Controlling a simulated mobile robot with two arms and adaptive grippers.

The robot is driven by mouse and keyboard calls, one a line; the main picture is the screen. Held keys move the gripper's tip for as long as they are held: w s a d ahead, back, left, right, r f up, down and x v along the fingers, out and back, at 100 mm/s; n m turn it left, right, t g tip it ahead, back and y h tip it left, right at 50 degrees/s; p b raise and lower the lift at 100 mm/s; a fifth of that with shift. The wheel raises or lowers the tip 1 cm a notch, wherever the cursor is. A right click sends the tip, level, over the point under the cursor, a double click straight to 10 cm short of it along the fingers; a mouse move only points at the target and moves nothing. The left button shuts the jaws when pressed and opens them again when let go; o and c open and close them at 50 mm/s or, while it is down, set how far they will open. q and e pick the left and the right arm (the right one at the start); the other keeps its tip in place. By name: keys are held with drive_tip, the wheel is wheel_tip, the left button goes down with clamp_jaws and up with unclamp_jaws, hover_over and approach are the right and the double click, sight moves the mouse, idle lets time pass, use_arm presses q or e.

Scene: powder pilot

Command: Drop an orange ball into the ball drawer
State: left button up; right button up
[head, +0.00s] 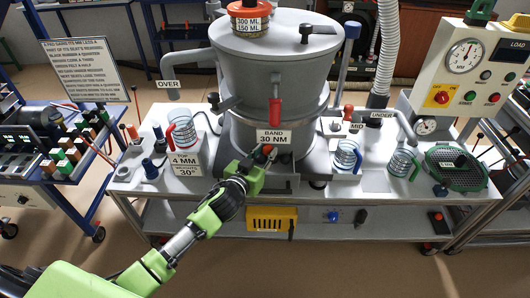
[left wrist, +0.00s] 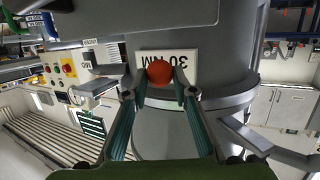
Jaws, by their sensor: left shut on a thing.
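My left gripper (head: 264,154) is in front of the big grey machine, just below the BAND 30 NM label (head: 274,137). In the left wrist view the same gripper (left wrist: 160,82) is shut on an orange ball (left wrist: 159,72), held between its fingertips. The ball covers part of the upside-down 30 NM label (left wrist: 182,60) behind it. In the head view the ball is mostly hidden by the fingers. I cannot tell which part is the ball drawer. My right gripper is not in view.
The machine (head: 258,80) stands on a grey metal bench (head: 150,187). Measuring jugs (head: 347,155) stand on both sides of it. A yellow box (head: 271,219) is under the bench top. A control panel (head: 464,80) with a gauge stands at the right. The front floor is mostly clear.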

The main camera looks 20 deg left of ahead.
sight(265, 161)
use_arm(q)
wheel_tip(265, 161, down, 4)
drive_tip(key=b, duration=0.2)
drive_tip(key=shift+r+b, duration=0.15)
drive_tip(key=shift+b, duration=0.25)
drive_tip(key=shift+f+b, duration=0.3)
drive_tip(key=shift+f, duration=0.05)
drive_tip(key=o, duration=1)
drive_tip(key=shift+r, duration=0.1)
drive_tip(key=shift+o, duration=0.2)
drive_tip(key=v, duration=1.2)
